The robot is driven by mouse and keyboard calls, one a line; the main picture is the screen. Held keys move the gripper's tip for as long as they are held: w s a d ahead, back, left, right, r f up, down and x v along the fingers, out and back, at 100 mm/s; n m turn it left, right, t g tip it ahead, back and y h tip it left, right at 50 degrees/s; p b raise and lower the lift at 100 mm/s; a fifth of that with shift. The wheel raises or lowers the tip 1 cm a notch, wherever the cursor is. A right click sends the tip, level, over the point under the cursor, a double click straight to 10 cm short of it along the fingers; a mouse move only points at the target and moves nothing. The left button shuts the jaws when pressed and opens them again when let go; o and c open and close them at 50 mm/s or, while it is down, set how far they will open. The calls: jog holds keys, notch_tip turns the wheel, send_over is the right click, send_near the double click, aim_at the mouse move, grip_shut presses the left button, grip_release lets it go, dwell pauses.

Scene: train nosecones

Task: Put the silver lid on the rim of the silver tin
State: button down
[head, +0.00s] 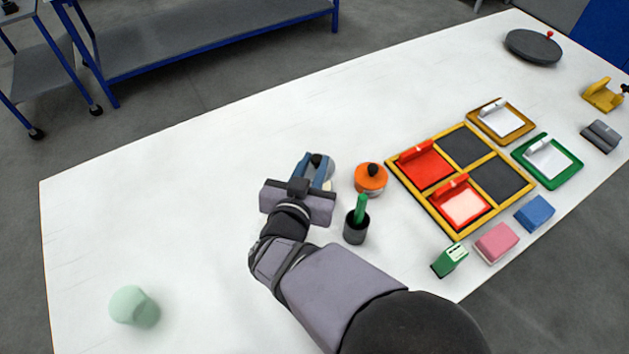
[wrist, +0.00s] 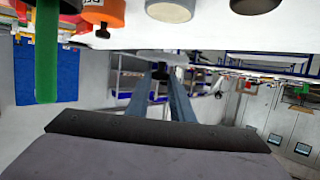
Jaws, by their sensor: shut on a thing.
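My gripper (head: 315,160) is above the white table near its middle, left of the orange tin. Its two blue fingers are shut on a small dark knob, which I take to be that of the silver lid (head: 316,159). The dark piece also shows between the fingertips in the wrist view (wrist: 160,73). A silver-grey round surface (head: 329,171) shows beside the fingers; I cannot tell whether it is lid or tin. In the upside-down wrist view, a silver tin (wrist: 170,11) with a pale round face stands ahead of the fingers. Contact between lid and tin cannot be seen.
An orange tin with a black knob (head: 370,180) stands close right of my gripper. A dark cup with a green stick (head: 356,225) is nearer. A yellow-framed tray (head: 442,219) lies right. A pale green object (head: 134,307) is front left.

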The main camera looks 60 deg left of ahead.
jog(key=shift+f, duration=2.95)
jog(key=shift+f, duration=0.2)
jog(key=c, duration=1.6)
grip_release()
jog(key=shift+o, duration=0.2)
jog(key=shift+r+p, duration=0.25)
jog(key=shift+p, duration=0.05)
jog(key=b+v, duration=0.1)
jog(key=v, duration=0.6)
jog(key=shift+s+d+b, duration=0.2)
jog(key=shift+d+b, duration=0.05)
jog(key=shift+b, duration=0.05)
